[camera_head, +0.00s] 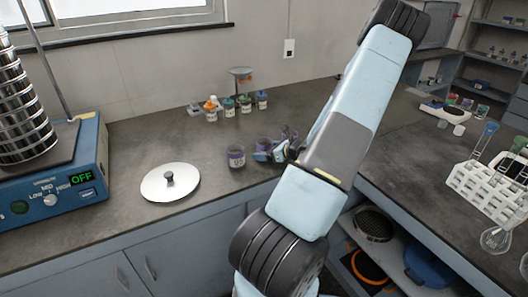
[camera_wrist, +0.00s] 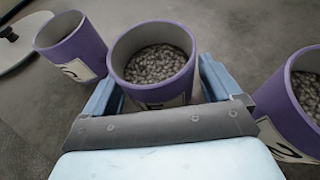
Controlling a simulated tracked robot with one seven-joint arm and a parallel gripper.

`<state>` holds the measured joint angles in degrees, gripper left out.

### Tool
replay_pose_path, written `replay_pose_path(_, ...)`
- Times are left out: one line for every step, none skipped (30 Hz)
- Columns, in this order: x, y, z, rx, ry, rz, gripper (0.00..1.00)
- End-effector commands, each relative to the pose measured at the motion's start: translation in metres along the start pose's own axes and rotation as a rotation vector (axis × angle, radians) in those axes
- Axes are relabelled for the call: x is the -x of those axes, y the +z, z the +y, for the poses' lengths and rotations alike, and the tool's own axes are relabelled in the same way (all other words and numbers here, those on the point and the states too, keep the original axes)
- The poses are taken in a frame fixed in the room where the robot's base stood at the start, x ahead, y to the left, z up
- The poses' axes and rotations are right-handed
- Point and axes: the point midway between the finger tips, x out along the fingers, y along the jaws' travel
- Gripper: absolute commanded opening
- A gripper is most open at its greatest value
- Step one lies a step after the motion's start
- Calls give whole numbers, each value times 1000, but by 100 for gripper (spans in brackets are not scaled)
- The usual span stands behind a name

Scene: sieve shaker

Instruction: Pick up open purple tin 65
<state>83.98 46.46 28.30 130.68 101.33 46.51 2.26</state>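Three purple tins with white labels show in the wrist view, all upright and without lids. The middle tin (camera_wrist: 152,75) is full of grey grains, and my gripper (camera_wrist: 160,82) has a blue finger on each side of it. I cannot tell whether the fingers press on its wall. A left tin (camera_wrist: 75,48) and a right tin (camera_wrist: 290,105) stand apart from it; the right one also holds grains. No label reads clearly as 65. In the head view my gripper (camera_head: 269,152) is low at the counter, just right of a purple tin (camera_head: 236,157).
A round metal lid (camera_head: 170,183) lies on the counter (camera_head: 140,145) at left, beside the sieve shaker (camera_head: 60,190), whose display reads OFF. Several small coloured-lid jars (camera_head: 229,107) stand behind. A white rack (camera_head: 490,185) stands on the right counter.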

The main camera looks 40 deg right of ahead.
Motion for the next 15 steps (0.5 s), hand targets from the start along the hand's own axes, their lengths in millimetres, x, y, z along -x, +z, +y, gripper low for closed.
replay_pose_path(0,0,0,0,0,0,86)
replay_pose_path(0,0,0,0,0,0,83)
replay_pose_path(0,0,0,0,0,0,79)
replay_pose_path(0,0,0,0,0,0,76)
replay_pose_path(0,0,0,0,0,0,74)
replay_pose_path(0,0,0,0,0,0,70)
replay_pose_path(0,0,0,0,0,0,67)
replay_pose_path(0,0,0,0,0,0,64)
replay_pose_path(0,0,0,0,0,0,60)
replay_pose_path(0,0,0,0,0,0,57)
replay_pose_path(0,0,0,0,0,0,54)
replay_pose_path(0,0,0,0,0,0,51)
replay_pose_path(0,0,0,0,-1,0,48)
replay_pose_path(0,0,0,0,-1,0,45)
replay_pose_path(0,0,0,0,-1,0,41)
